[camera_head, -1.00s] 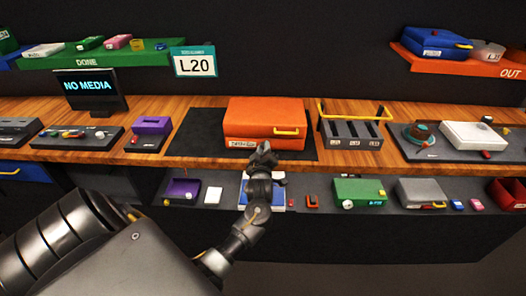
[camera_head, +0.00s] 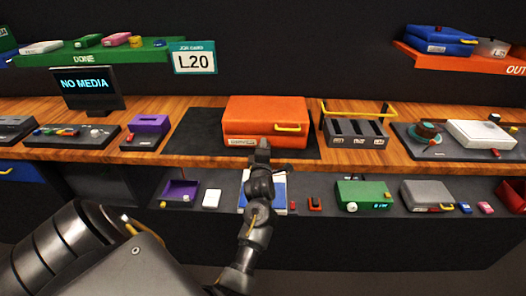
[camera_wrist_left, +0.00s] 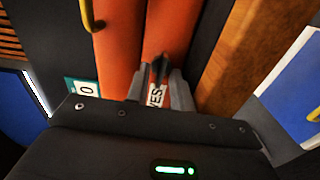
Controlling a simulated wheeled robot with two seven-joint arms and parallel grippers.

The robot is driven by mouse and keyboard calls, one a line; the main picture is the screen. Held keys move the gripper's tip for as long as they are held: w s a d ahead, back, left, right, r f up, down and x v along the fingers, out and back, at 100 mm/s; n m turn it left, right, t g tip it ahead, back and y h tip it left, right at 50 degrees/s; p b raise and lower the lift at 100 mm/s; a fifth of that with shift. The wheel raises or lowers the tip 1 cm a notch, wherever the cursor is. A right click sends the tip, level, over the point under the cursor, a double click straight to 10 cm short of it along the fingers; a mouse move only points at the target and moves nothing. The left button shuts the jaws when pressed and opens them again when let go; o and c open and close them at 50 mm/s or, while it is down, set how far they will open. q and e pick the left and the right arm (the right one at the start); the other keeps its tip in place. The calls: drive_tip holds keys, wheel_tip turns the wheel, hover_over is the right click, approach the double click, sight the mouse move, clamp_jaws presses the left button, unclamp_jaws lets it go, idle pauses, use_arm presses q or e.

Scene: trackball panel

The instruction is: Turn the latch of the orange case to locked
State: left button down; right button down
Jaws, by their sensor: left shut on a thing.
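The orange case (camera_head: 265,115) lies shut on a dark mat on the wooden bench, with a yellow handle (camera_head: 288,127) at its front right. My left gripper (camera_head: 262,147) is at the front face of the case, left of the handle. In the left wrist view the orange case (camera_wrist_left: 122,50) fills the middle, beside a white label partly covered by the fingers. My left gripper (camera_wrist_left: 160,73) is shut there on a small dark piece at the case front, which looks like the latch. The fingers hide most of it, so its angle cannot be read. My right gripper is not in view.
A grey slotted rack (camera_head: 355,132) with a yellow bar stands right of the case. A purple box (camera_head: 149,126) stands to the left. A lower shelf holds a green box (camera_head: 363,194), a grey case (camera_head: 427,194) and small parts. The mat beside the case is bare.

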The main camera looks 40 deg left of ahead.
use_arm(q)
drive_tip(key=shift+n, duration=0.3)
idle(0.4)
drive_tip(key=c, duration=1.6)
unclamp_jaws()
